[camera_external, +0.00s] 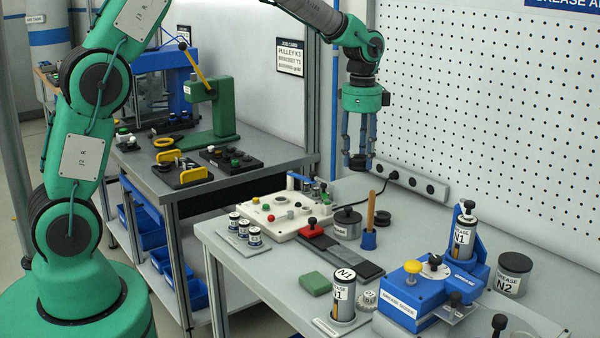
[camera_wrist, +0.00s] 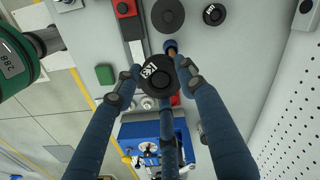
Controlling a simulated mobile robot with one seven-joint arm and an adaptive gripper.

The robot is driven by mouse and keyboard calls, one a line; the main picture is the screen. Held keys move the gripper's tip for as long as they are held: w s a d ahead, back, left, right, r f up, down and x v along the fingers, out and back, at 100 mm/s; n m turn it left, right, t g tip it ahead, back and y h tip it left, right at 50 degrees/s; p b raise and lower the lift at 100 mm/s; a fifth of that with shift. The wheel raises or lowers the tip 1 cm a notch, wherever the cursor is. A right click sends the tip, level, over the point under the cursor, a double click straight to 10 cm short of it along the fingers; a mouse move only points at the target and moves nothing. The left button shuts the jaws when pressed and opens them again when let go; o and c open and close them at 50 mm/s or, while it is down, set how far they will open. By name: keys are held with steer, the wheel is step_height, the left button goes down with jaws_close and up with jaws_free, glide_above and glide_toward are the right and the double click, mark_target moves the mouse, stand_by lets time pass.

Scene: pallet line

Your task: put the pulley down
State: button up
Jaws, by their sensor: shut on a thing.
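The pulley is a small black disc with a white label; my gripper holds it, and it shows in the wrist view (camera_wrist: 158,77) and in the external view (camera_external: 358,162). My gripper (camera_external: 358,158) has blue fingers closed around the pulley, high above the right-hand workbench (camera_external: 222,236). In the wrist view the fingertips (camera_wrist: 160,80) sit around the pulley's edge. The label seems to read K3. A job card (camera_external: 290,57) on the far panel lists "PULLEY K3".
A blue grease device (camera_external: 410,292) and grease cans (camera_external: 343,297) stand nearer. A pegboard (camera_external: 500,110) bounds the back.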

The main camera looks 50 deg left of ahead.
steer(key=s+d+m+b, duration=0.2)
steer(key=s+d, duration=0.2)
steer(key=d, duration=1.1)
step_height(320, 180, down, 18)
steer(key=shift+w+d+f, duration=0.1)
steer(key=shift+w, duration=0.1)
steer(key=w+d, duration=0.1)
steer(key=w, duration=0.4)
steer(key=w+d+f+b, duration=0.1)
steer(key=w, duration=0.4)
steer(key=w+d+b, duration=0.1)
steer(key=w+d, duration=0.1)
steer(key=w, duration=0.3)
steer(key=shift+w+f, duration=0.15)
steer(key=shift+f+b, duration=0.55)
steer(key=shift+f, duration=1.2)
steer(key=shift+f, duration=0.15)
